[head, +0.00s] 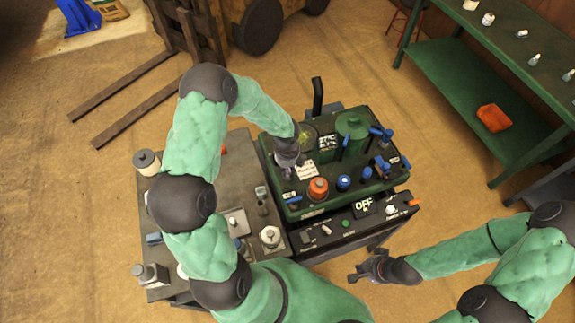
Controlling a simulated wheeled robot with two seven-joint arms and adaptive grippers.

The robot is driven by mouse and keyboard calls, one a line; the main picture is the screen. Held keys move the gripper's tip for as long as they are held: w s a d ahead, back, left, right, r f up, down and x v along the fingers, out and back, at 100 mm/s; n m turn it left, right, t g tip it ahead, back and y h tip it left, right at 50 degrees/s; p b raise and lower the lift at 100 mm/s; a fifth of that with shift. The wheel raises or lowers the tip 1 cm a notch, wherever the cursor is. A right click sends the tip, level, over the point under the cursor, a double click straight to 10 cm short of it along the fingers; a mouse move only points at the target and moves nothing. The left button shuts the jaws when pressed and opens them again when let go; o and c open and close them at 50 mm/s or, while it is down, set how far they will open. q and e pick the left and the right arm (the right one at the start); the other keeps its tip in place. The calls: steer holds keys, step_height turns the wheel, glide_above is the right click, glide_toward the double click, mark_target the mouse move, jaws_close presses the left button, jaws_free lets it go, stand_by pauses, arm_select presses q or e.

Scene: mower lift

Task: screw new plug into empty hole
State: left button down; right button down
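My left gripper (287,172) points down over the left end of the green engine block (312,214), next to a white label. Its fingers are small and dark here, so I cannot tell whether it is open or holds a plug. My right gripper (360,271) hangs empty in front of the block's black base, with its fingers apart. An orange cap (318,188), a blue cap (343,183) and several blue levers stand on the block. I cannot pick out the empty hole; the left gripper and arm hide part of that end.
A grey table (160,294) with several small parts stands left of the block, partly under my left arm. A green bench (448,72) at upper right bears small white-tipped items and an orange box (493,118). Forklift forks (118,88) lie at upper left.

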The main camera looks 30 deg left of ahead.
arm_select(q)
steer(key=shift+s+m, duration=0.1)
steer(key=shift+m, duration=0.4)
steer(key=shift+f, duration=0.1)
steer(key=shift+s+m+p, duration=0.1)
steer(key=shift+m+p, duration=0.5)
steer(key=shift+p, duration=0.25)
steer(key=shift+m+p, duration=1.9)
steer(key=shift+m, duration=0.6)
